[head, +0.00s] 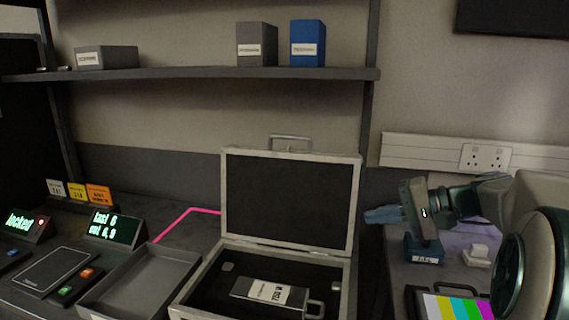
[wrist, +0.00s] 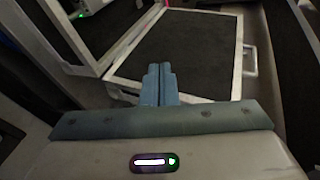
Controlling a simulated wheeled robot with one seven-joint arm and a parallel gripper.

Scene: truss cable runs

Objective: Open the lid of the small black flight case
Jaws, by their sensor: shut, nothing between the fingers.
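The small black flight case (head: 348,285) stands on the bench in the head view, with silver edges and a black inside. Its lid (head: 290,200) is open and stands about upright at the back, with a handle (head: 290,138) on its top edge. The lid also shows in the wrist view (wrist: 195,50), with part of the case body to its left. My gripper (head: 370,215) is to the right of the lid, apart from it in the head view. Its blue fingers (wrist: 158,75) are together and empty. A grey labelled box (head: 245,287) lies inside the case.
A grey tray (head: 165,265) is left of the case, beside a scale and lit displays (head: 115,228). A shelf (head: 200,76) with boxes runs above. A blue block (head: 424,250) and a colour-bar screen (head: 455,306) are at the right.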

